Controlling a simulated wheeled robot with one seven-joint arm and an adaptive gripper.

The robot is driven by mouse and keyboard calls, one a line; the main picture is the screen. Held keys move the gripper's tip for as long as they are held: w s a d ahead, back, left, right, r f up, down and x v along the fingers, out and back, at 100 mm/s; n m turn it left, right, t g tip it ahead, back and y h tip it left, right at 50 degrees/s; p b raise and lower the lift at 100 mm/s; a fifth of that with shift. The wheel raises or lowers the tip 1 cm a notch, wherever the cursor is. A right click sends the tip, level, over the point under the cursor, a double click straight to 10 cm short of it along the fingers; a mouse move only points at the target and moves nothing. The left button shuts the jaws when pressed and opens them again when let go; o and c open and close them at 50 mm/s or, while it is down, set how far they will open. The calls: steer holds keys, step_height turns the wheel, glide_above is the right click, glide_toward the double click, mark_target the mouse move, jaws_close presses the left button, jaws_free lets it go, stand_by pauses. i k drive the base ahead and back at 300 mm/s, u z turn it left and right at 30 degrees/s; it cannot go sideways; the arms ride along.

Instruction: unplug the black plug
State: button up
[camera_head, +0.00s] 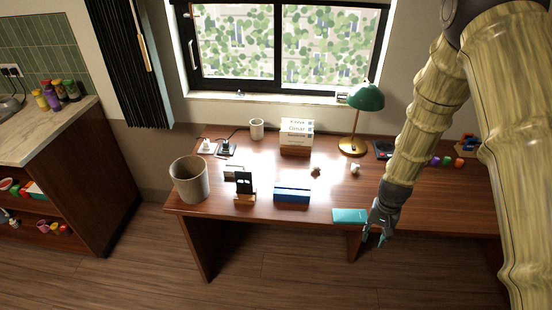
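A small black plug-like piece (226,147) with a black cord sits on a dark base at the back left of the desk (255,177). A small white plug-like piece (207,146) is just left of it. Both are too small to tell how they are seated. Dark plugs (10,72) also show at the tiled wall on the far left. My gripper (374,240) hangs at the desk's front edge, far to the right of the black piece, pointing down. Its fingertips are apart and nothing shows between them.
A teal flat item (349,215) lies beside my gripper.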

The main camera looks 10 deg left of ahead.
mark_target(227, 147)
steer(key=z, duration=0.25)
steer(key=i, duration=0.3)
steer(key=u, duration=2.15)
steer(key=i, duration=0.95)
steer(key=u, duration=0.05)
